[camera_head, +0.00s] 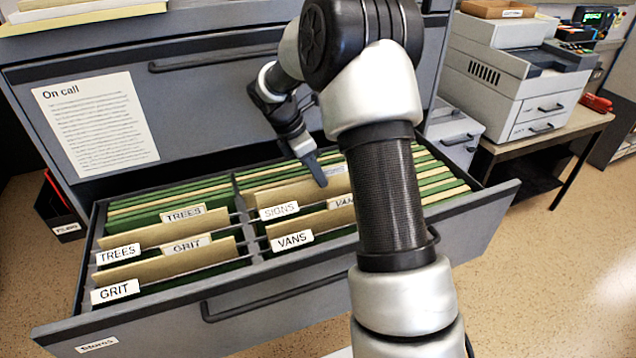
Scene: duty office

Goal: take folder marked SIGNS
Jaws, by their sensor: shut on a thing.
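A tan folder marked SIGNS (300,192) stands in the right half of the open drawer (150,325). Its white label (279,211) is at its left end. My gripper (318,172) points down into the drawer and is shut on the top edge of the SIGNS folder, right of the label. The folder still sits low between its neighbours. The far finger and part of the grip are hidden, and my arm covers the right end of the folder row.
Folders marked VANS (292,240) stand in front of SIGNS. TREES (118,253) and GRIT (115,291) folders fill the left half. A drawer front with an "On call" sheet (97,125) rises behind. A printer (515,80) stands on a table at right.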

